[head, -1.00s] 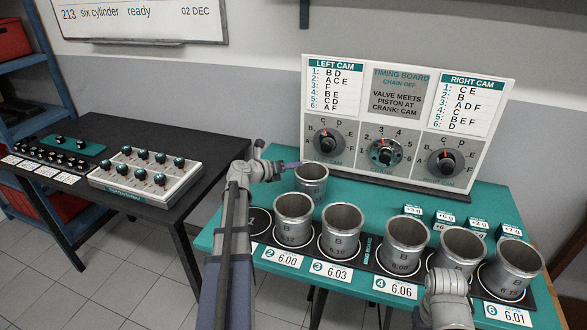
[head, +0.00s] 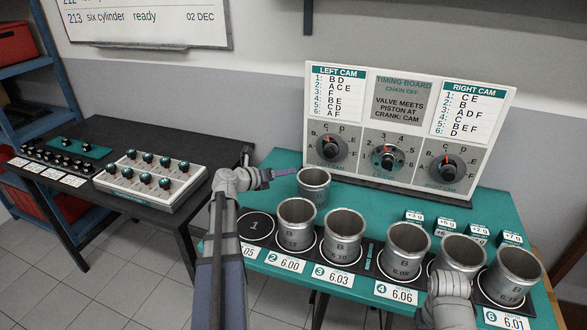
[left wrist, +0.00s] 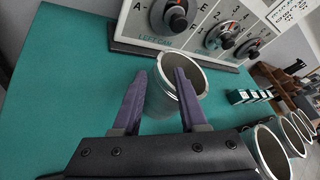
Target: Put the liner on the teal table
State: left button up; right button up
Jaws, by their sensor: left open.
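A grey metal liner (head: 313,188) stands upright on the teal table (head: 283,158), behind the row of other liners and in front of the timing board. My left gripper (head: 283,173) is open and empty, just left of this liner in the head view. In the left wrist view the liner (left wrist: 157,103) stands ahead of the open purple fingers (left wrist: 160,74); the right finger hides part of it. I see no hold on it. My right arm's wrist shows at the lower right of the head view; its fingers do not show.
Several liners (head: 342,237) stand in a dark rack along the front edge; the rack's spot 1 (head: 255,226) is empty. The timing board (head: 408,130) stands at the back. Small teal blocks (head: 445,229) lie at the right. A black table (head: 130,135) with a knob box is at the left.

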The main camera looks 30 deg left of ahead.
pick_arm(q)
jog(key=p+v, duration=0.1)
jog(key=v, duration=0.5)
